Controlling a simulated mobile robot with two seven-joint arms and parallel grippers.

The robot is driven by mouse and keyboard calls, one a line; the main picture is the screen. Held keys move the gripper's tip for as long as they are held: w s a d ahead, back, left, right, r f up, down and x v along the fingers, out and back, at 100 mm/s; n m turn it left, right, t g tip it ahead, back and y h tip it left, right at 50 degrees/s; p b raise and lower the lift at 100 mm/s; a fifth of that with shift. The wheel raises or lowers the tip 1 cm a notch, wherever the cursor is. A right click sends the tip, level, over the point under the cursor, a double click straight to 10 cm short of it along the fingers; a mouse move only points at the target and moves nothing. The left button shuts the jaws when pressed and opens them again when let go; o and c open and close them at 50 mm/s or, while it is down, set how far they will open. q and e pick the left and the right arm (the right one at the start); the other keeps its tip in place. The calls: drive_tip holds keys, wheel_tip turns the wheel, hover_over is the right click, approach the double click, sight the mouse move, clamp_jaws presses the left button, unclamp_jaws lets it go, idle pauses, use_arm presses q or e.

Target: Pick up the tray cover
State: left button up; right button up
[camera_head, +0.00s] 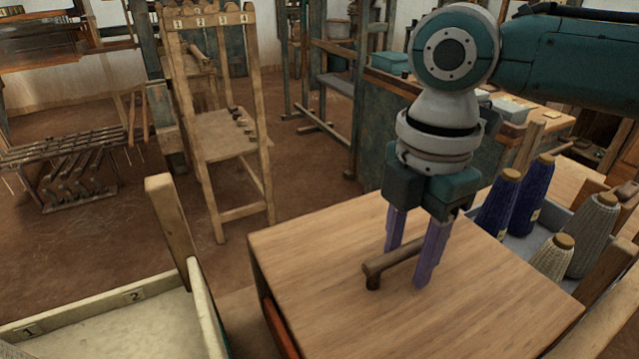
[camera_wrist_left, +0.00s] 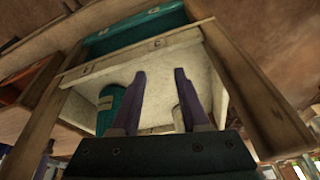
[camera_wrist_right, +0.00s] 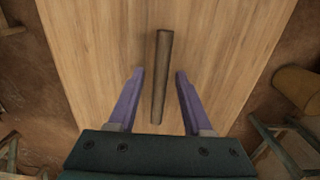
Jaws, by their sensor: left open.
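The tray cover (camera_head: 490,300) is a flat, light-brown wooden board with a dark wooden bar handle (camera_head: 392,263) on top. My right gripper (camera_head: 405,269) points down over the cover, with one purple finger on each side of the handle. In the right wrist view the handle (camera_wrist_right: 162,85) lies between the open fingers, with a gap on both sides. The cover (camera_wrist_right: 220,50) fills the middle of that view. My left gripper (camera_wrist_left: 160,73) is open, with nothing between its fingertips, in front of a pale compartmented tray. It is not visible in the head view.
The pale tray (camera_head: 130,320) with numbered compartments is at the lower left; a teal spool (camera_wrist_left: 110,105) is in it. Right of the cover, a grey tray (camera_head: 515,246) holds several blue and grey yarn cones (camera_head: 534,192). A wooden chair-like rack (camera_head: 222,135) stands behind.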

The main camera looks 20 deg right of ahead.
clamp_jaws()
idle(1.2)
